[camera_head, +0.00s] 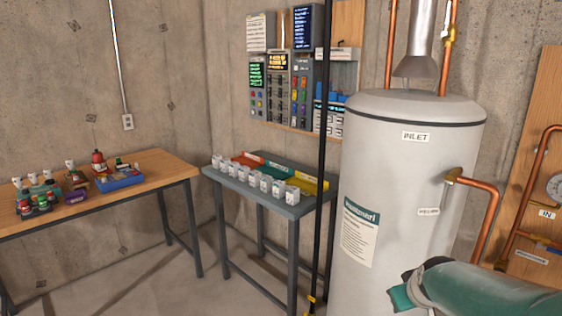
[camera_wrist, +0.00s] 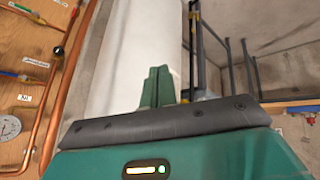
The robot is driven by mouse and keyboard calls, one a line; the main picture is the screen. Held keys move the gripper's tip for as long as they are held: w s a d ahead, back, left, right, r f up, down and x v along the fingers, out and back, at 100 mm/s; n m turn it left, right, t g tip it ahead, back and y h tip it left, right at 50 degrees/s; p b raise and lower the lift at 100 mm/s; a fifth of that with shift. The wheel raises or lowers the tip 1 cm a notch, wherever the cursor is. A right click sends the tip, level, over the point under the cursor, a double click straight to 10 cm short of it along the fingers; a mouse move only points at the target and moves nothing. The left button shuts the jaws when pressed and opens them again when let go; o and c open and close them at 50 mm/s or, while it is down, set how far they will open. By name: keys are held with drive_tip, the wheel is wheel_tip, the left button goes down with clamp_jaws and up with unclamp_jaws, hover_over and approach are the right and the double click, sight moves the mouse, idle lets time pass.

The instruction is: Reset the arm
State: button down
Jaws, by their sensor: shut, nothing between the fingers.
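My gripper (camera_wrist: 158,72) shows in the wrist view as two green fingers pressed together above a dark padded bar, with nothing between them. Behind the fingers is the white body of the water heater (camera_wrist: 122,60). I cannot tell how wide the gap to it is. In the head view my green arm (camera_head: 490,290) reaches in from the lower right, in front of the lower part of the same heater (camera_head: 400,170).
Copper pipes (camera_head: 489,215) and a wooden board (camera_head: 545,90) stand right of the heater. A black pole (camera_head: 322,150) rises left of it. A grey table (camera_head: 285,206) holds white boxes and colored trays. A wooden table (camera_head: 150,165) stands left. Floor between the tables is clear.

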drive_tip(key=s+a+r+y, duration=0.1)
drive_tip(key=s+a+r, duration=0.2)
drive_tip(key=s+a, duration=0.5)
drive_tip(key=s+a+r+m+g, duration=0.1)
drive_tip(key=s+a+r, duration=0.2)
drive_tip(key=s+a, duration=0.5)
drive_tip(key=shift+s+y, duration=0.25)
drive_tip(key=shift+y, duration=0.15)
drive_tip(key=shift+d, duration=0.1)
